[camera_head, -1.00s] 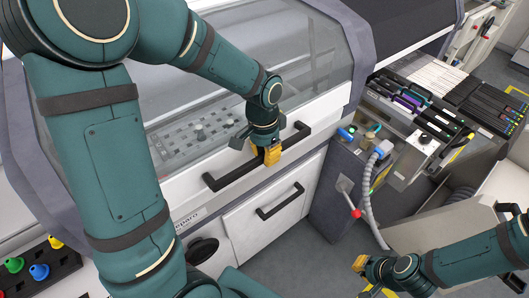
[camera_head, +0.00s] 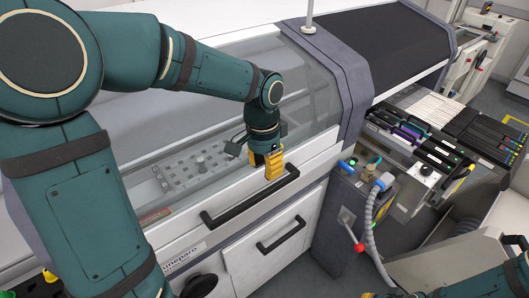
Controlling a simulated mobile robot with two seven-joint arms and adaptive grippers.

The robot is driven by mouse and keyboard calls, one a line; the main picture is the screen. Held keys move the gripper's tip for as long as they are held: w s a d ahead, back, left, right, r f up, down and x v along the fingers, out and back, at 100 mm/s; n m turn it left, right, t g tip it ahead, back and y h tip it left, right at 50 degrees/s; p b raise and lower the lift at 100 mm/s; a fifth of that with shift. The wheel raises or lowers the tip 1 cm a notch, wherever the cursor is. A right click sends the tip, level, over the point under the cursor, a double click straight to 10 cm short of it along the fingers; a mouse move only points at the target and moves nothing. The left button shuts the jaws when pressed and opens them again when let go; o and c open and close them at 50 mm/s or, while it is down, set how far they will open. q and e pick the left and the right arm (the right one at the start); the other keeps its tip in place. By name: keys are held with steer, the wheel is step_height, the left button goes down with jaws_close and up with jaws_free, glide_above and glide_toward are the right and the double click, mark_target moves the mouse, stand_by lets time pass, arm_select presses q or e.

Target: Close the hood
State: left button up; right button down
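The hood (camera_head: 215,75) is a clear grey cover with a white front rim and a black bar handle (camera_head: 250,196). Its front rim lies low, against the top of the white machine front, and looks down. My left gripper (camera_head: 274,166) points down with its yellow fingertips over the white rim, just above and behind the right half of the handle. It looks apart from the handle. The fingertips look close together, but the angle hides whether they are open. My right gripper (camera_head: 385,294) is barely in view at the bottom edge; its fingers are mostly cut off.
Below the hood is a white drawer front with a second black handle (camera_head: 282,234). Clear floor shows below.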

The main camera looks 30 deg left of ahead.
arm_select(q)
steer(key=shift+a+r, duration=0.15)
steer(key=shift+r, duration=1.9)
steer(key=w+d+f+n+h+b, duration=0.1)
steer(key=d+f, duration=0.3)
steer(key=f, duration=0.6)
steer(key=d+f+n+h+b, duration=0.1)
steer(key=d+f, duration=0.3)
steer(key=f, duration=0.6)
steer(key=s+d+f+n+t+b, duration=0.1)
steer(key=s+d+f, duration=0.15)
steer(key=f, duration=0.35)
steer(key=s+d+f+n+t+h+b, duration=0.1)
steer(key=s+d+f+n, duration=0.15)
steer(key=f, duration=0.35)
steer(key=s+d+f+n+b, duration=0.1)
steer(key=s+f, duration=0.3)
steer(key=f, duration=0.2)
steer(key=m+g+y+p, duration=0.2)
steer(key=m+y+p, duration=0.2)
steer(key=m, duration=0.3)
glide_toward(258, 195)
step_height(258, 195, down, 11)
steer(key=shift+s+r+b, duration=0.1)
steer(key=shift+r+b, duration=0.05)
steer(key=shift+b, duration=0.85)
